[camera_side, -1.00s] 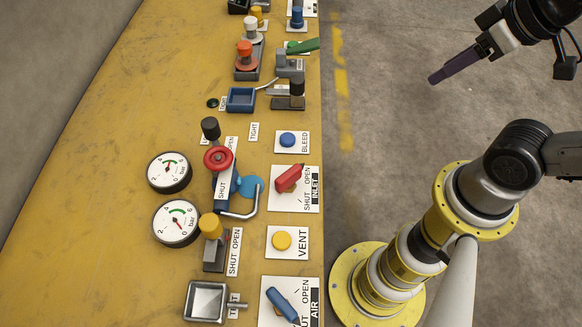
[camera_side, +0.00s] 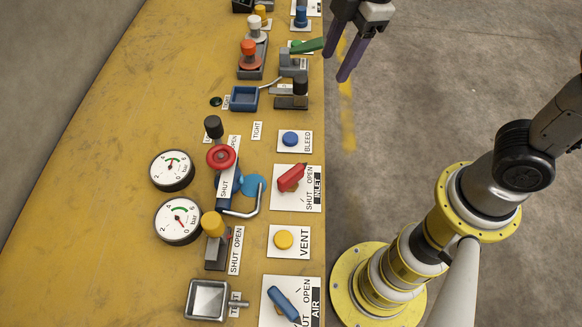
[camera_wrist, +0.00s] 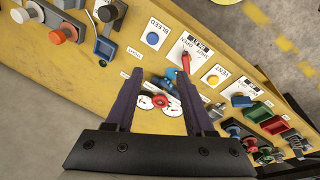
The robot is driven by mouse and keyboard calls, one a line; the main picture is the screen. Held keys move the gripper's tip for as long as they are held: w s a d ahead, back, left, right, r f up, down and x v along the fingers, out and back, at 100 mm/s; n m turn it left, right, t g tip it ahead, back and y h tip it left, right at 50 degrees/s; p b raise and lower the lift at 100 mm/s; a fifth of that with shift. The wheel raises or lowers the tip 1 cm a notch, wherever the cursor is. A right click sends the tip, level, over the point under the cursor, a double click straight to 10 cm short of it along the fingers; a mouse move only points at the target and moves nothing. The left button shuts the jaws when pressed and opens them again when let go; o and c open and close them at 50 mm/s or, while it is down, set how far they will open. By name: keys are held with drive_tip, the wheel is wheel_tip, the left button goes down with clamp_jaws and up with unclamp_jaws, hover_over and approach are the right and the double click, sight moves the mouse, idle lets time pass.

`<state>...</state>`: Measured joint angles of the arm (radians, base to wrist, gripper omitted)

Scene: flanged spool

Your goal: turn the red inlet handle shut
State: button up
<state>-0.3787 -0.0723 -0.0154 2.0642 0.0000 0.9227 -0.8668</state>
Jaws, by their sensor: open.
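The red inlet handle (camera_side: 291,178) sits on a white plate marked SHUT, OPEN and INLET (camera_side: 312,202), near the bench's right edge in the side view. It lies diagonally, from lower left to upper right; I cannot tell exactly which mark it points at. In the wrist view the handle (camera_wrist: 186,62) shows just beyond the right fingertip. My gripper (camera_side: 336,65) has purple fingers, spread and empty. In the side view it is well above the handle in the picture, apart from it. Both fingers also show in the wrist view (camera_wrist: 157,72).
A blue BLEED button (camera_side: 290,139) and a yellow VENT button (camera_side: 284,240) flank the inlet plate. A red wheel (camera_side: 221,158), a bent grey lever and a blue patch lie left of it. A green lever (camera_side: 308,47) sticks out near my gripper. A blue air handle (camera_side: 284,301) sits lower.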

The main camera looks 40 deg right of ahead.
drive_tip(key=w+a+f+n+g, duration=0.1)
drive_tip(key=a+f+n, duration=0.1)
drive_tip(key=a+f, duration=0.35)
drive_tip(key=n+g+h, duration=0.1)
drive_tip(key=n+g, duration=0.1)
approach(291, 173)
wheel_tip(291, 173, down, 11)
drive_tip(key=shift+s+r, duration=0.1)
drive_tip(key=shift+r, duration=0.1)
clamp_jaws()
